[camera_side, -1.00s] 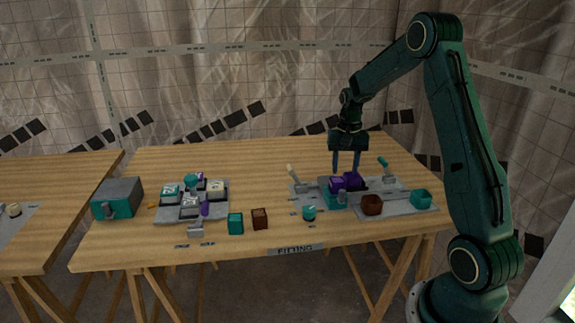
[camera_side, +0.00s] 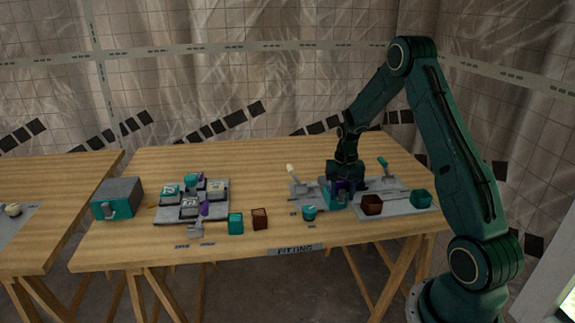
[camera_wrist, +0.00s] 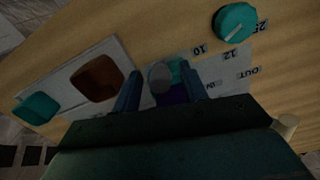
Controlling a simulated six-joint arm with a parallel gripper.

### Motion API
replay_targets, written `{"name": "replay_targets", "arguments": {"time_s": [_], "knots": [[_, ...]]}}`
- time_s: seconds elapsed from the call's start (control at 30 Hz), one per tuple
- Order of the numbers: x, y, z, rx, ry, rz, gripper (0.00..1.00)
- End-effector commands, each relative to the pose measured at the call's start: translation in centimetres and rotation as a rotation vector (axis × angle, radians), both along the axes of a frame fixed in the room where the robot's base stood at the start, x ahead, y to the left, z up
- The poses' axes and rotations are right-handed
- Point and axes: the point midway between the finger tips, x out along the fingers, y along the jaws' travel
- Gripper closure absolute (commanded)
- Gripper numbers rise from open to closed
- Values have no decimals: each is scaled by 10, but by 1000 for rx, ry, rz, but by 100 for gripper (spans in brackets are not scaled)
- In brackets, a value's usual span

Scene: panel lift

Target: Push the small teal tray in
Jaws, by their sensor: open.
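The small teal tray (camera_side: 329,201) sits on the grey fitting plate, mostly hidden by my gripper in the side view. In the wrist view a strip of teal (camera_wrist: 178,69) shows beside a round grey knob (camera_wrist: 160,76) that seems to be its handle. A purple piece (camera_wrist: 172,95) lies just behind the knob and also shows in the side view (camera_side: 345,186). My gripper (camera_wrist: 160,88) is open and lowered, with one blue finger on each side of the knob. I cannot tell whether the fingers touch it.
A teal dial (camera_wrist: 235,22) stands near the table's front edge. A brown cup (camera_side: 372,205) and a teal cup (camera_side: 420,199) sit on a grey board to the right. Levers with a white tip (camera_side: 290,168) and a teal tip (camera_side: 382,162) rise behind. Loose teal (camera_side: 235,223) and brown (camera_side: 260,218) cubes lie left.

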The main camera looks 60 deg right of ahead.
Motion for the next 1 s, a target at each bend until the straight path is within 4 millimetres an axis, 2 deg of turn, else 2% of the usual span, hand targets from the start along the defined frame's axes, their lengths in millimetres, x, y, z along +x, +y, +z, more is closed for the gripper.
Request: {"name": "replay_targets", "arguments": {"time_s": [0.1,0.3,0.33,0.63,1.0], "knots": [[0,0,0,0,0,0,59],[0,0,0,0,0,0,98],[0,0,0,0,0,0,100],[4,-4,0,-1,-1,-1,100],[31,-31,0,-1,-2,-1,100]]}}
